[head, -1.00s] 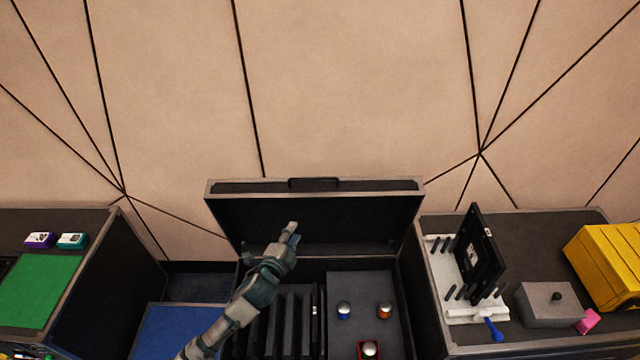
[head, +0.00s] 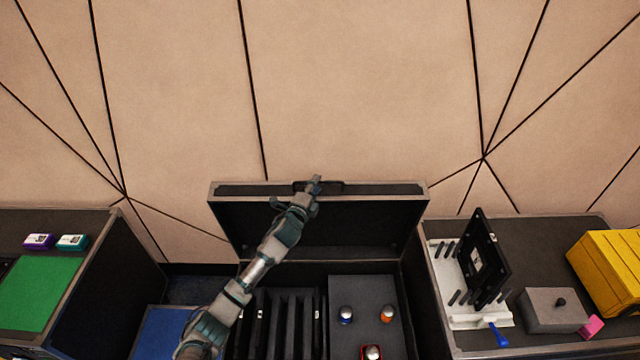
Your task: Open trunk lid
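The trunk (head: 403,290) stands in the middle, with its black lid (head: 365,220) raised and leaning back toward the wall. A dark handle (head: 335,186) sits at the middle of the lid's top edge. My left gripper (head: 312,187) reaches across the trunk, and its tip overlaps the handle in the picture. I cannot tell whether it touches the handle, or whether its fingers are open or shut. My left arm hides part of the lid and the slotted part of the trunk. My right gripper is not in view.
Inside the trunk are black upright slats (head: 290,310) and a grey panel with several small knobs (head: 387,314). A table with a green mat (head: 38,290) is at left. At right, a table holds a black panel on a white stand (head: 455,290), a grey box (head: 550,312) and a yellow case (head: 608,270).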

